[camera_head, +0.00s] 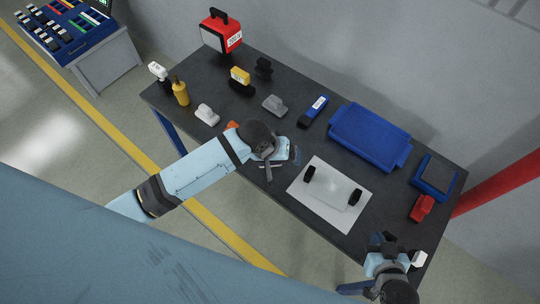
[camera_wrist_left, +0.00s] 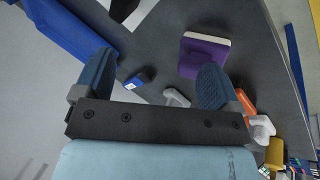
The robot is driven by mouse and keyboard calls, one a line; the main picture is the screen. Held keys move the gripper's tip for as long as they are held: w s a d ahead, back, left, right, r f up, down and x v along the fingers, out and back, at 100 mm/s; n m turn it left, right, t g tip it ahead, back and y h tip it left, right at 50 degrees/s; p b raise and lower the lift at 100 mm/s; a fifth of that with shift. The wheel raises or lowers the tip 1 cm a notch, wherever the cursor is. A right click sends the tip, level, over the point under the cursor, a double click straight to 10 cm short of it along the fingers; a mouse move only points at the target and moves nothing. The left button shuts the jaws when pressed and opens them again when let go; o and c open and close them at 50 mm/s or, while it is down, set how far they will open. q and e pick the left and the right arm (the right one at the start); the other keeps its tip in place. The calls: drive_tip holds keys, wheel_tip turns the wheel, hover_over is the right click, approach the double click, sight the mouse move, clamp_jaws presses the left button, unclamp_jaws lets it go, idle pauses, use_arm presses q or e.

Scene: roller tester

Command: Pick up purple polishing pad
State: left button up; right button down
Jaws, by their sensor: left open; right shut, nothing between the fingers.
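The purple polishing pad (camera_wrist_left: 203,55) lies on the dark table in the left wrist view, a purple block with a pale cream layer along one edge. It sits beyond the right-hand finger of my left gripper (camera_wrist_left: 155,78), apart from it. My left gripper is open and empty. In the head view my left gripper (camera_head: 283,155) hangs over the middle of the table, and I cannot make out the pad, probably hidden by the arm. My right gripper (camera_head: 380,243) is shut and empty at the table's front right corner.
The dark table (camera_head: 440,238) also holds a blue tray (camera_head: 365,137), a white sheet (camera_head: 318,216) with two black rollers, a blue box (camera_head: 435,176), a red block (camera_head: 421,208), a blue-white device (camera_head: 313,112), grey (camera_head: 274,105) and white (camera_head: 207,115) pieces, a yellow bottle (camera_head: 180,92) and a red case (camera_head: 221,34).

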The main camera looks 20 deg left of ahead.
use_arm(q)
drive_tip(key=w+a+r+n+g+y, duration=0.3)
drive_tip(key=w+a+r+y, duration=0.1)
drive_tip(key=r, duration=0.2)
wheel_tip(320, 180, down, 8)
drive_tip(key=shift+f+p, duration=0.25)
drive_tip(key=shift+p, duration=0.15)
drive_tip(key=shift+w+a+f+p, duration=0.1)
drive_tip(key=shift+f+p, duration=0.15)
drive_tip(key=shift+f, duration=1.1)
drive_tip(key=shift+w+a+f+p, duration=0.1)
drive_tip(key=shift+f+p, duration=0.1)
drive_tip(key=shift+f, duration=1.1)
drive_tip(key=c, duration=1.1)
drive_tip(key=shift+c, duration=0.2)
wheel_tip(320, 180, up, 20)
drive_tip(key=b, duration=0.1)
